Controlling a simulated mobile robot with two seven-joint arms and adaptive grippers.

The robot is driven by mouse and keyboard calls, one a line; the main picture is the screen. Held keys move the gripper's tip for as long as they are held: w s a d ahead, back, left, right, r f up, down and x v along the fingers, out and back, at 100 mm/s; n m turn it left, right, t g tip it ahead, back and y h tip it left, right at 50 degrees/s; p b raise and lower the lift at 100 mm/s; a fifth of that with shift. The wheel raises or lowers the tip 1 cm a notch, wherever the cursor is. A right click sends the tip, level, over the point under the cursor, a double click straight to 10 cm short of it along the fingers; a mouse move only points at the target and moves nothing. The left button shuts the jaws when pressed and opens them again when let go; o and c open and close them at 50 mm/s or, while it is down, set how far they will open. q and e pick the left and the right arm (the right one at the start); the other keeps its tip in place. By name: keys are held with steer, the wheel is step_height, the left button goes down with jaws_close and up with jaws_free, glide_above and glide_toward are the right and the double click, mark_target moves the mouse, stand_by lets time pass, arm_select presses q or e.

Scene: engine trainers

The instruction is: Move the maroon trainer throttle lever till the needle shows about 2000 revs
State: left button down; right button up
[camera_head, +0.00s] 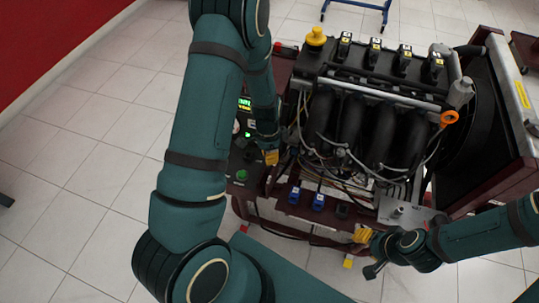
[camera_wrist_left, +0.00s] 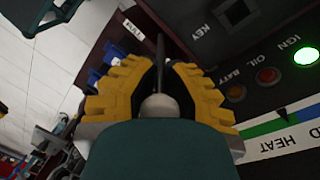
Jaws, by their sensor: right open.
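The maroon trainer (camera_head: 290,212) carries an engine and a dark control panel on its left side. My left gripper (camera_head: 270,157) is at this panel. In the left wrist view my left gripper (camera_wrist_left: 158,88) has its yellow fingers on both sides of the throttle lever (camera_wrist_left: 160,50), a dark rod with a pale round knob. The fingers appear shut on the knob. A FULL label shows beyond the lever. My right gripper (camera_head: 363,238) is open and empty near the trainer's front edge. My left arm covers part of the panel. No needle can be read.
The engine (camera_head: 365,105) with hoses and an orange ring (camera_head: 448,118) fills the trainer's top. Blue connectors (camera_head: 318,201) sit at the front. The panel has a key switch and a lit green IGN lamp (camera_wrist_left: 305,57).

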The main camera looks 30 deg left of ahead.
arm_select(q)
steer(key=shift+s+d, duration=0.15)
steer(key=shift+s, duration=0.1)
stand_by(0.7)
steer(key=shift+s, duration=0.3)
steer(key=c, duration=1.1)
jaws_free()
steer(key=shift+d+r, duration=0.1)
steer(key=shift+o, duration=0.2)
steer(key=shift+w+r, duration=0.1)
steer(key=shift+r, duration=0.1)
steer(key=r, duration=0.3)
steer(key=a+r, duration=0.1)
steer(key=r, duration=0.3)
steer(key=w+r, duration=0.1)
steer(key=r, duration=0.3)
steer(key=shift+a+r, duration=0.2)
steer(key=shift+c, duration=0.4)
